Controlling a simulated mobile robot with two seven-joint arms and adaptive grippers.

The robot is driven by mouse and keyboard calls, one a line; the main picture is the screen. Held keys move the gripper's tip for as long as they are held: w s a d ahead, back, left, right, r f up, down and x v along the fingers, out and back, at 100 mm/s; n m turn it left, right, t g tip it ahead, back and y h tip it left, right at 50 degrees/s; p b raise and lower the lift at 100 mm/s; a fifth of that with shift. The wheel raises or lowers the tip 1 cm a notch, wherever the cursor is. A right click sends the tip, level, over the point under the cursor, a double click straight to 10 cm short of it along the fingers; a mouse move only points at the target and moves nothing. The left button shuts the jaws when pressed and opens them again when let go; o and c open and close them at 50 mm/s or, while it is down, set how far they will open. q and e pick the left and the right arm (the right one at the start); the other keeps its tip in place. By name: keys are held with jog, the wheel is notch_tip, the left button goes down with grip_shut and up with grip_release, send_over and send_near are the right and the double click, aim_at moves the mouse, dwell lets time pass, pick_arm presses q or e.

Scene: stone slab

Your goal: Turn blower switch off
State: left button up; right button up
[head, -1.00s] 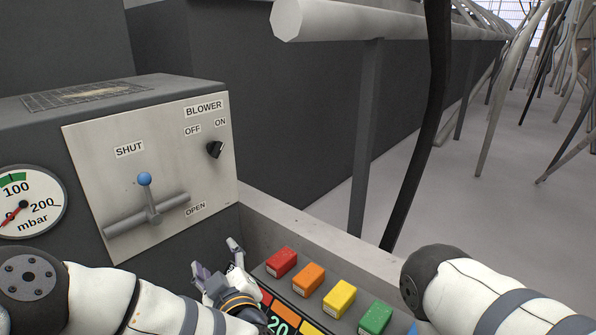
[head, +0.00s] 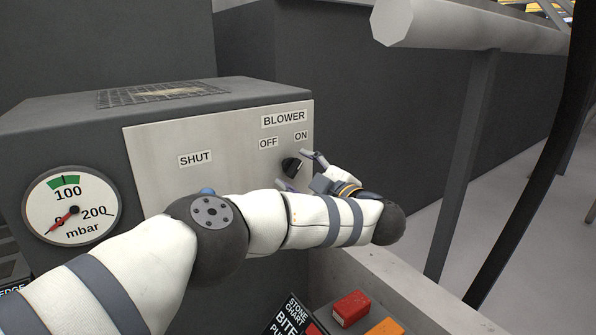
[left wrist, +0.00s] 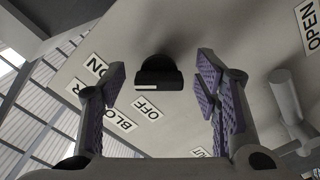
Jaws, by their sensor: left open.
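The blower switch (head: 290,165) is a black knob on the pale panel, below the OFF and ON labels. In the left wrist view the knob (left wrist: 158,79) shows a white mark on its left half, the side towards the ON label. My left gripper (head: 298,171) is open at the knob, reaching in from the right. In the left wrist view its purple-padded fingers (left wrist: 162,72) stand apart on either side of the knob, with gaps to both. Whether the fingertips reach past the knob's face is hard to tell. My right gripper is out of view.
A pressure gauge (head: 71,207) is at the left. The blue-tipped lever (head: 207,190) is mostly hidden behind my left arm; its bar (left wrist: 290,100) shows in the wrist view. A stone ledge (head: 400,287), red block (head: 351,309) and rail (head: 470,24) lie to the right.

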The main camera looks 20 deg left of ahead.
pick_arm(q)
jog(key=shift+w+a, duration=0.4)
jog(key=shift+a, duration=0.05)
jog(key=c, duration=1.2)
jog(key=shift+o, duration=0.2)
jog(key=n, duration=0.4)
jog(key=shift+r+n, duration=0.1)
jog(key=shift+n, duration=0.2)
jog(key=n, duration=0.3)
jog(key=shift+r+n, duration=0.1)
jog(key=shift+n, duration=0.2)
jog(key=n, duration=0.4)
jog(key=shift+r+b, duration=0.1)
jog(key=shift+b, duration=0.25)
jog(key=shift+r+n, duration=0.1)
jog(key=shift+n, duration=1.7)
jog(key=shift+c, duration=0.2)
